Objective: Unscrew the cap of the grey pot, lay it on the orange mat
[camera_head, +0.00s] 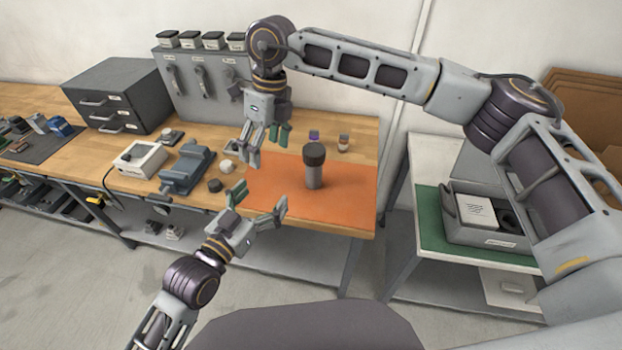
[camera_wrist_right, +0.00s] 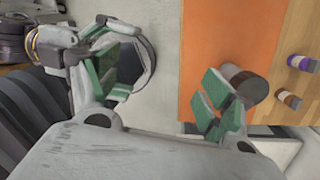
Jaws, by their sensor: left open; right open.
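The grey pot (camera_head: 314,181) stands upright on the orange mat (camera_head: 345,205), with its dark cap (camera_head: 314,153) on top. In the right wrist view the dark cap (camera_wrist_right: 252,88) shows beside one finger, which partly hides the pot. My right gripper (camera_head: 268,142) is open and empty above the mat's back left part, left of the pot. Its fingers with green pads also show in the right wrist view (camera_wrist_right: 163,88). My left gripper (camera_head: 259,200) is open and empty, low over the mat's front left edge, left of the pot and apart from it.
Two small jars, one purple-labelled (camera_head: 313,135) and one brown-banded (camera_head: 343,142), stand behind the pot. A blue vise (camera_head: 187,168), a dark round piece (camera_head: 215,185) and a white box (camera_head: 140,158) lie left of the mat. A side table with a green mat (camera_head: 430,215) stands right.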

